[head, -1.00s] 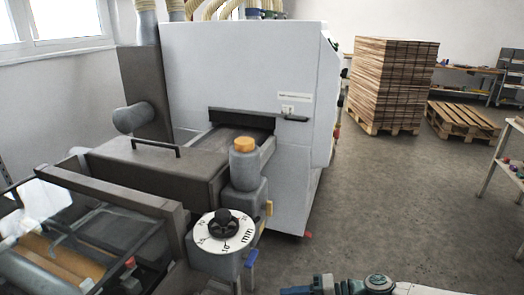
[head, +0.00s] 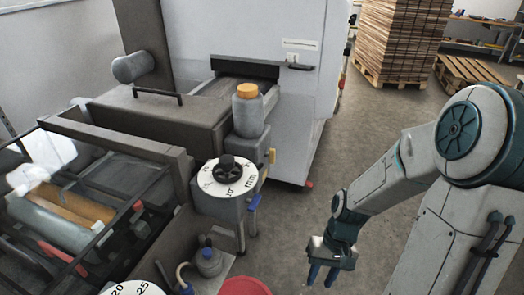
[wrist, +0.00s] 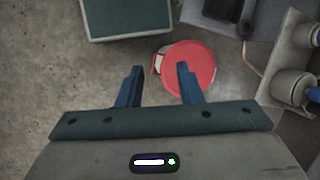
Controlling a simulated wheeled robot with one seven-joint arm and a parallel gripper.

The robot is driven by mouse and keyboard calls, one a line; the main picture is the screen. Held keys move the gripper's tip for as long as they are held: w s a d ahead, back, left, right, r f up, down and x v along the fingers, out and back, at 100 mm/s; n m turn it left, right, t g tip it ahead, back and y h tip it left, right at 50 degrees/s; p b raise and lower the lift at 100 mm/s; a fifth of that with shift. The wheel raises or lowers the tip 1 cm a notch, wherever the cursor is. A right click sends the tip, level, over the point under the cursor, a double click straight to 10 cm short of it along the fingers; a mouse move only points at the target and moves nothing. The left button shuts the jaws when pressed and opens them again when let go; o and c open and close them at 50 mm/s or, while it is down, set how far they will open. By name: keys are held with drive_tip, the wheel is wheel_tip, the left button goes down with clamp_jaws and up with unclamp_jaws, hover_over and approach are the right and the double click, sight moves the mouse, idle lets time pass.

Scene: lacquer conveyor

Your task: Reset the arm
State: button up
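My gripper (head: 322,274) hangs at the end of my bent arm, pointing down, in the lower right of the head view. It is to the right of the lacquer machine and over the floor. In the wrist view my gripper (wrist: 157,78) shows two blue fingers standing apart with nothing between them. The lacquer machine (head: 255,35) stands at the left and middle of the head view, with a round white mm dial (head: 228,190) on its near corner.
A red round thing (head: 245,287) stands low beside the machine; it also shows beyond the fingers in the wrist view (wrist: 192,62). A wood stack (head: 400,40) and an empty pallet (head: 470,75) are at the back right. The floor (head: 350,130) between is clear.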

wheel_tip(320, 180, up, 19)
drive_tip(key=s+t+h, duration=0.2)
drive_tip(key=t, duration=0.4)
drive_tip(key=shift+s+h, duration=0.3)
drive_tip(key=shift+s, duration=0.1)
drive_tip(key=shift+d+f, duration=0.1)
